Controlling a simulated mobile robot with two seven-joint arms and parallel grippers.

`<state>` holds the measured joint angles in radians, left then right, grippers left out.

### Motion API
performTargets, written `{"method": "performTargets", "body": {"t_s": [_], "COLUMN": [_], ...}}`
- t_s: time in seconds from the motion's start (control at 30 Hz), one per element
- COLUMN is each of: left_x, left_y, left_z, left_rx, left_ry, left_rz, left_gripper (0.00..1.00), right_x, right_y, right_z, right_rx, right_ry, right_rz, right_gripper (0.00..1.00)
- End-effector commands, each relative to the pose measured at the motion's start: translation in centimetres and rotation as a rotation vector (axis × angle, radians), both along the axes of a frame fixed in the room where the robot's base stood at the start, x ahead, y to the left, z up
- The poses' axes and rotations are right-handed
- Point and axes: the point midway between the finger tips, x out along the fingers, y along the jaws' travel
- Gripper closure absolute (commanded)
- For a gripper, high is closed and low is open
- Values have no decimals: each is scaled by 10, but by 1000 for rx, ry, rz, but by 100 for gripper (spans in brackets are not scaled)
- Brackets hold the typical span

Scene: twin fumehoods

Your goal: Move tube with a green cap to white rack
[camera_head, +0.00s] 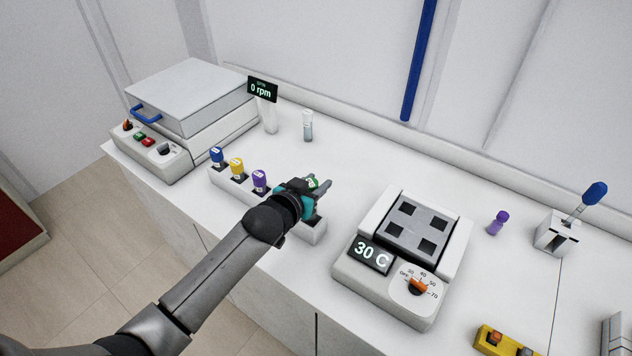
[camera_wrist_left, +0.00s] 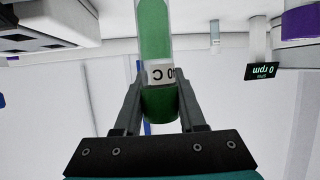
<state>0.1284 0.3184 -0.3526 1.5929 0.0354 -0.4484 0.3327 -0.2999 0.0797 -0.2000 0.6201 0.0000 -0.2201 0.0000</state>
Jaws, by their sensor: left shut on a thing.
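The green-capped tube (camera_wrist_left: 156,30) is between the fingers of my left gripper (camera_wrist_left: 156,108). It has a green body, a white label partly reading "0 C" and a green cap, lowest in the left wrist view. In the head view, my left gripper (camera_head: 320,184) hides most of the tube; a bit of green cap (camera_head: 312,182) shows. It is over the right part of a long white rack (camera_head: 308,232), which holds blue-, yellow- and purple-capped tubes. I cannot tell whether the tube's lower end is inside the rack. My right gripper is not in view.
A heater block (camera_head: 350,273) reading 30 C stands right of the rack. A lidded machine (camera_head: 195,95) is at the left. A purple-capped tube (camera_head: 497,222), a small white holder (camera_head: 548,242) with a blue-topped item and a yellow block (camera_head: 486,342) are at the right.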

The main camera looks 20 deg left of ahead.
Motion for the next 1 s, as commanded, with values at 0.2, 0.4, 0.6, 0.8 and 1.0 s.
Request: {"method": "performTargets", "body": {"t_s": [0.2,0.4,0.6,0.8,1.0], "left_x": [0,0,0,0,0], "left_y": [0,0,0,0,0], "left_z": [-4,-9,-14,-19,-24], "left_rx": [0,-1,-1,-1,-1], "left_ry": [0,0,0,-1,0], "left_rz": [0,0,0,0,0], "left_gripper": [100,100,100,100,100], "right_x": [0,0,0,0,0], "right_y": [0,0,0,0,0], "right_z": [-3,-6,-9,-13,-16], "right_rx": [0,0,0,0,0], "right_ry": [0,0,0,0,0], "right_rz": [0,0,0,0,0], "right_gripper": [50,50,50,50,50]}}
